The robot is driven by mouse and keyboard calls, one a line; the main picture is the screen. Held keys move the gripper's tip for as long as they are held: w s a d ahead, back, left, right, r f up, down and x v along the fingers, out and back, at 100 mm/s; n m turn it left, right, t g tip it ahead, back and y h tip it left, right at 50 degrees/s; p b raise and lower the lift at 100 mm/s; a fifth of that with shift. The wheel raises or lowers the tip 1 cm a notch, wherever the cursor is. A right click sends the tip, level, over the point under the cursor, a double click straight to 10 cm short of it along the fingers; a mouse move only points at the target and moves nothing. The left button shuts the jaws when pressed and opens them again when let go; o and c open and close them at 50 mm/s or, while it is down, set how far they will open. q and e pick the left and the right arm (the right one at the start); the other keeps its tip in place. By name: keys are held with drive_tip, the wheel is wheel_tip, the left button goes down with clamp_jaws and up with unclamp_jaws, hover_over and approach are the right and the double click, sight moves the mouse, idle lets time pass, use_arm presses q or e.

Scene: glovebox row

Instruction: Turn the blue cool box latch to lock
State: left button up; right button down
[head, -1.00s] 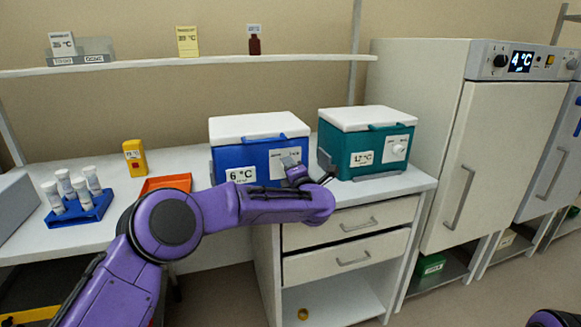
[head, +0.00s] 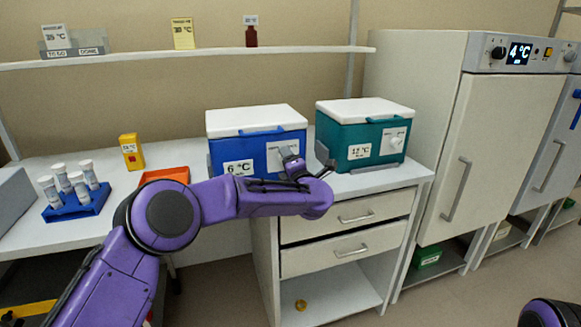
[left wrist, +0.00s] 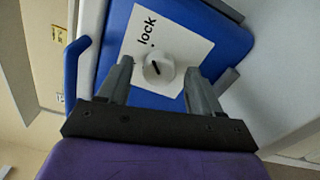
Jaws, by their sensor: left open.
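The blue cool box (head: 228,151) with a white lid stands on the bench in the head view. Its front, also in the left wrist view (left wrist: 112,55), bears a white panel reading "lock" with a small dot. The white round latch knob (left wrist: 159,72) has a dark mark line slanting across it. My left gripper (head: 294,166) is at the box's front right in the head view, hiding the knob there. In the left wrist view the left gripper (left wrist: 159,69) is open, one finger on each side of the knob, with visible gaps. My right gripper is out of view.
A teal cool box (head: 340,138) with its own knob stands close on the right. An orange tray (head: 168,175), a yellow container (head: 131,152) and a blue tube rack (head: 78,208) are to the left. A drawer unit (head: 310,263) is below.

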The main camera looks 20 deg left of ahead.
use_arm(q)
drive_tip(key=b+v, duration=0.1)
drive_tip(key=v, duration=0.9)
drive_tip(key=shift+b, duration=0.3)
drive_tip(key=shift+d, duration=0.1)
drive_tip(key=s+a+f+m+g+h, duration=0.1)
drive_tip(key=s+f+m+h, duration=0.2)
drive_tip(key=s+f+m, duration=0.5)
drive_tip(key=s+a+f+m+g+h+p, duration=0.1)
drive_tip(key=s+f+m+h, duration=0.15)
drive_tip(key=f, duration=0.95)
drive_tip(key=s+a+f+m+g+h, duration=0.1)
drive_tip(key=s+f+m+h, duration=0.1)
drive_tip(key=s+f+m, duration=0.6)
drive_tip(key=s+a+f+g, duration=0.3)
drive_tip(key=s+f, duration=0.1)
drive_tip(key=s, duration=0.5)
drive_tip(key=s+a+f+m+g+p, duration=0.1)
drive_tip(key=s+a+f+g, duration=0.2)
drive_tip(key=s, duration=0.6)
drive_tip(key=s+a+f+m+g+p, duration=0.1)
drive_tip(key=s+a+f, duration=0.4)
drive_tip(key=s, duration=0.5)
drive_tip(key=shift+a+f+g+y, duration=0.15)
drive_tip(key=shift+f+g+y, duration=0.35)
drive_tip(key=shift+g, duration=0.4)
